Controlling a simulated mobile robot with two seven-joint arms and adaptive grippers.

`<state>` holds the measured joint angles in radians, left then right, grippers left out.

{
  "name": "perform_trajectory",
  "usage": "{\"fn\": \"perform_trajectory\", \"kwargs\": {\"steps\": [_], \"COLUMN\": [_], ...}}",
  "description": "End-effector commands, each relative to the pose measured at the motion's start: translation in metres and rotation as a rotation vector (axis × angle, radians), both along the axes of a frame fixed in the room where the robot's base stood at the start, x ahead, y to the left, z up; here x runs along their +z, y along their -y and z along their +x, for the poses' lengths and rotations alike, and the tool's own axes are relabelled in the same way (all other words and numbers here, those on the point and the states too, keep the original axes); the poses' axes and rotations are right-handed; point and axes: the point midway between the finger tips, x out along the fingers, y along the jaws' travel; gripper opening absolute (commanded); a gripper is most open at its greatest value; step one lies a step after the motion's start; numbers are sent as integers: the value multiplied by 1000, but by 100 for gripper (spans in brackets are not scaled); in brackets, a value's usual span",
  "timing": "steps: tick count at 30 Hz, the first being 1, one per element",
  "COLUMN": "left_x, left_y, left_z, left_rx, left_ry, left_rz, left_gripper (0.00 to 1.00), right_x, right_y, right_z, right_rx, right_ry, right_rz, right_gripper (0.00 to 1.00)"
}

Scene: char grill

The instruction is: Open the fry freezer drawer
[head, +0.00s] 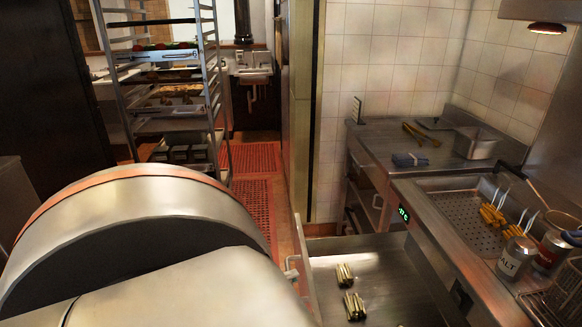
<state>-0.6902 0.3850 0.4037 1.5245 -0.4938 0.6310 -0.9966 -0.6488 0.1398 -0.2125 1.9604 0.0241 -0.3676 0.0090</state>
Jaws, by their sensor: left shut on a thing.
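The fry freezer drawer (385,262) is open at the bottom centre, and its metal interior shows. Bundles of fries (345,275) lie inside it. Its upright front panel (307,272) stands at the drawer's left side. My left arm fills the lower left and hides most of my left gripper (292,267). What shows of the gripper is at the outer face of the front panel, where it is shut on the drawer handle. The handle itself is mostly hidden. My right gripper is not in view.
A steel counter (385,150) with tongs (420,133) and a blue cloth (409,160) stands behind the drawer. A perforated fry tray (455,213) and a salt shaker (516,258) are at the right. A tall rack (213,80) stands back left, beside red floor mats (250,160).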

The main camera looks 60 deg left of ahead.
Motion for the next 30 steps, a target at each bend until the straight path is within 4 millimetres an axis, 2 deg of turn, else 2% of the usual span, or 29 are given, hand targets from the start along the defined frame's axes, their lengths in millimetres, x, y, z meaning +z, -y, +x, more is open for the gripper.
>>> {"fn": "perform_trajectory", "kwargs": {"steps": [3,4,5,6,15,19,23,30], "left_x": [0,0,0,0,0,1,4,13], "left_y": [0,0,0,0,0,0,0,0], "left_z": [0,0,0,0,0,-8,-28,-77], "left_rx": [1,1,1,1,0,0,2,2], "left_ry": [0,0,0,0,0,-1,-4,-3], "left_rz": [0,0,0,0,0,-1,0,-1], "left_gripper": [0,19,27,29,29,29,29,29], "right_x": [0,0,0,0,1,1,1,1], "right_y": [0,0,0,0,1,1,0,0], "right_z": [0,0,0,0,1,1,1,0], "right_rx": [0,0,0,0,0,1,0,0], "right_ry": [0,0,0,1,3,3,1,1], "right_rz": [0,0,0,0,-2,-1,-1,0], "right_gripper": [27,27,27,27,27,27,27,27]}}
